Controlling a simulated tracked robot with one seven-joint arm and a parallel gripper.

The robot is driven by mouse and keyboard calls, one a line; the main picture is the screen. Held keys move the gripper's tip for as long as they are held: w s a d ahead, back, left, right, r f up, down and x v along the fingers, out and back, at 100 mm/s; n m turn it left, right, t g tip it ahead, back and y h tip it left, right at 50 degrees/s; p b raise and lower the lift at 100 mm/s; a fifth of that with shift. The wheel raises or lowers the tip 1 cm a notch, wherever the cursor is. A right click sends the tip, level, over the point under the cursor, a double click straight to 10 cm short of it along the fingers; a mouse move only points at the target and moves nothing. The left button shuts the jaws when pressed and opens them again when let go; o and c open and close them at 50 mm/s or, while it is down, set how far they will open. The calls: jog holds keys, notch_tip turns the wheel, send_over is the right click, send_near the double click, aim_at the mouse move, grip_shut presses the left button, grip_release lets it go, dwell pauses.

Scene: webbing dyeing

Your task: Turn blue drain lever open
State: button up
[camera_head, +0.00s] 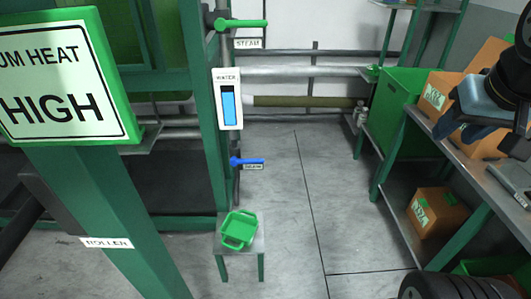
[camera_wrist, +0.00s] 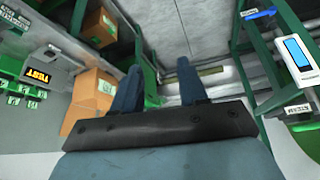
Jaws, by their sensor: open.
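The blue drain lever (camera_head: 247,161) is on the green machine frame, below the water gauge, and points sideways to the right with a small label under it. It also shows at the top right of the wrist view as a blue bar (camera_wrist: 259,13). My gripper (camera_wrist: 157,78) is open, with nothing between its two blue fingers. In the head view my gripper is at the far right, above the shelf table, well apart from the lever.
A green steam lever (camera_head: 240,23) sits above the water gauge (camera_head: 227,99). A green tray (camera_head: 238,230) rests on a small stool (camera_head: 254,252) below the drain lever. A metal table (camera_head: 462,160) with boxes stands at right. The floor between is clear.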

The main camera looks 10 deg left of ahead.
jog(key=shift+o, duration=0.6)
jog(key=w+a+f+m+g+y, duration=0.1)
jog(key=w+a+f+g+y, duration=0.15)
jog(key=w+a+f, duration=0.45)
jog(key=w+a+f+m+g+y, duration=0.1)
jog(key=w+a+f+g+y, duration=0.15)
jog(key=w, duration=0.75)
jog(key=w+a+f+m+g+y, duration=0.1)
jog(key=w+a+f+m+g, duration=0.2)
jog(key=w+a, duration=0.45)
jog(key=w+a+f+m+g+y, duration=0.1)
jog(key=w+a+f+y, duration=0.15)
jog(key=w+f, duration=0.4)
jog(key=w+a+f+m+g+y, duration=0.1)
jog(key=w+a+f+g+y, duration=0.2)
jog(key=f, duration=0.6)
jog(key=m+t+y, duration=0.2)
jog(key=m+y, duration=0.4)
send_near(260, 161)
jog(key=x, duration=1.1)
jog(key=shift+w+a+f, duration=0.25)
jog(key=shift+a+f, duration=0.15)
jog(key=shift+a, duration=0.05)
jog(key=shift+c, duration=0.3)
grip_shut()
